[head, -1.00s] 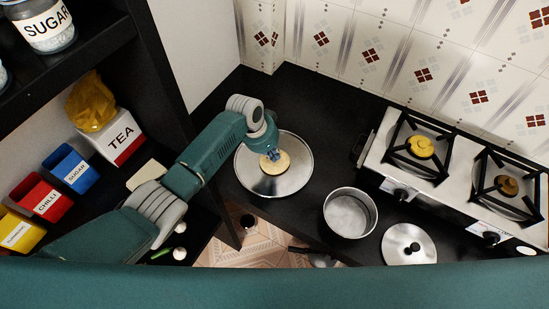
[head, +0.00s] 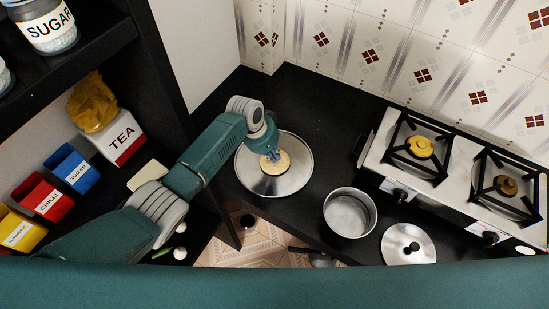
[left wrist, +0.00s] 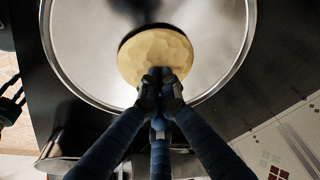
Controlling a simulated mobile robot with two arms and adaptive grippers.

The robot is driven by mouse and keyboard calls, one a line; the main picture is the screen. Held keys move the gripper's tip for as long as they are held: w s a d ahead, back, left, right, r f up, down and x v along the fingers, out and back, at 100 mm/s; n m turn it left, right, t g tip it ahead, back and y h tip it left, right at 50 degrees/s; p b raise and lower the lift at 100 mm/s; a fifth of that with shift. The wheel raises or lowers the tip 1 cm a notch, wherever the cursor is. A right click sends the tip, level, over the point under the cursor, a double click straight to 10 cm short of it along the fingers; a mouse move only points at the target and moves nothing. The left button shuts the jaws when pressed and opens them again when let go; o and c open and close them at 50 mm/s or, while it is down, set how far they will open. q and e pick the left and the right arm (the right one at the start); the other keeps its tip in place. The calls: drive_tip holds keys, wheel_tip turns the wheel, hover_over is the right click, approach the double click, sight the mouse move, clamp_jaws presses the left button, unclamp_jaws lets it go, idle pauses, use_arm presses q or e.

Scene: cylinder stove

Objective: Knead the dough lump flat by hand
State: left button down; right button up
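The dough lump (head: 275,162) is a pale yellow, roundish, fairly flat disc with a faceted surface. It lies near the middle of a round steel plate (head: 291,180) on the black counter. The left wrist view shows the dough (left wrist: 155,52) on the plate (left wrist: 90,55) too. My left gripper (head: 272,155) is over the dough, its fingers pointing down at it. In the left wrist view its fingertips (left wrist: 159,88) are drawn together at the dough's near edge and seem to touch it; nothing shows between them. My right gripper is in neither view.
A steel pot (head: 350,213) and a lid (head: 408,245) stand right of the plate. Beyond them is a two-burner stove (head: 385,150). A dark shelf with tea (head: 118,138), sugar, and chilli boxes is at left. Counter behind the plate is clear.

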use_arm(q)
drive_tip(key=shift+s+f+p, duration=0.2)
drive_tip(key=shift+p, duration=0.4)
idle(1.3)
drive_tip(key=shift+r, duration=0.1)
wheel_tip(320, 180, up, 3)
drive_tip(key=p, duration=0.3)
drive_tip(key=shift+w, duration=0.15)
drive_tip(key=shift+r, duration=0.1)
drive_tip(key=shift+w+r+p, duration=0.1)
drive_tip(key=shift+r+p, duration=0.25)
drive_tip(key=shift+r, duration=2.65)
drive_tip(key=shift+r, duration=0.1)
